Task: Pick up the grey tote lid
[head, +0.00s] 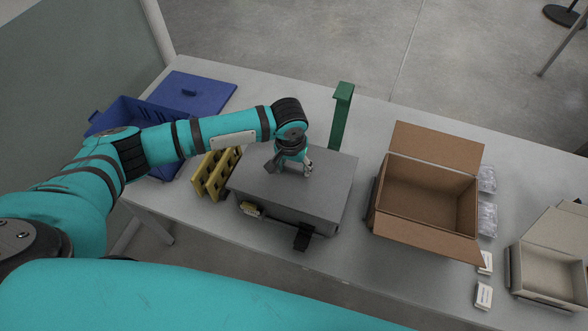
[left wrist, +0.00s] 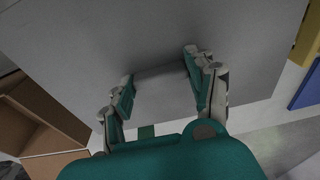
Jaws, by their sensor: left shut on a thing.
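The grey tote lid (head: 328,178) is a flat grey panel on top of the grey tote (head: 285,218) in the middle of the table. In the left wrist view the lid (left wrist: 125,30) fills much of the picture. My left gripper (head: 303,170) is over the lid's middle, pointing down. In the left wrist view its fingers (left wrist: 160,74) stand on either side of a raised grey block on the lid, shut on it. The lid looks level and I cannot tell any gap between it and the tote. My right gripper is not in view.
An open cardboard box (head: 428,197) stands to the right, and a green post (head: 341,118) behind the tote. Yellow racks (head: 214,174) and a blue bin (head: 122,113) with a blue lid (head: 205,92) are to the left. A smaller open box (head: 545,271) is at far right.

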